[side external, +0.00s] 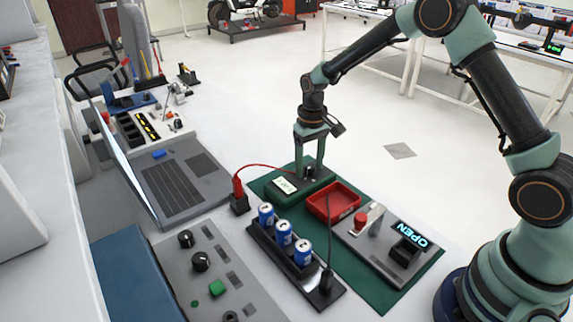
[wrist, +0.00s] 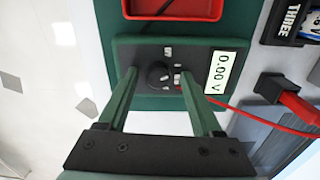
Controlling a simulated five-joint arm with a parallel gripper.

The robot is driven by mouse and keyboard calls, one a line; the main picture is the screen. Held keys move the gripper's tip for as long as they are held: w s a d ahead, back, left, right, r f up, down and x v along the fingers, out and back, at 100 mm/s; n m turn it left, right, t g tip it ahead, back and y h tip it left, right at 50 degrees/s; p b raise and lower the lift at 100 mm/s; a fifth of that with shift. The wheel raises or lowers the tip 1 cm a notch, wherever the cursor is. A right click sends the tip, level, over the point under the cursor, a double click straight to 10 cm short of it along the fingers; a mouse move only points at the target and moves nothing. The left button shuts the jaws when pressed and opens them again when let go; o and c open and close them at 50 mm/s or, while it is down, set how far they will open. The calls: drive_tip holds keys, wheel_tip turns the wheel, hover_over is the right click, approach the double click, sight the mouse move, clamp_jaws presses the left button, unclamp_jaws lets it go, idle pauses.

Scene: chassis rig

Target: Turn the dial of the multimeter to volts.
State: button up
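The multimeter (side external: 268,189) lies on the green mat, and its dark face (wrist: 200,48) shows in the wrist view. Its screen (wrist: 219,72) reads 0.00 V. The round black dial (wrist: 157,74) has small pale labels around it, too small to read. My gripper (wrist: 159,76) is open, with one green finger on each side of the dial and gaps between fingers and dial. In the side view my gripper (side external: 309,172) points down over the multimeter's right part and partly hides the dial.
A red tray (side external: 347,190) sits beside the multimeter. A red plug (side external: 238,188) with a red lead stands left of it.

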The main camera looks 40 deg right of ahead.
sight(309, 167)
wheel_tip(309, 167, up, 12)
idle(0.6)
drive_tip(key=shift+r, duration=0.15)
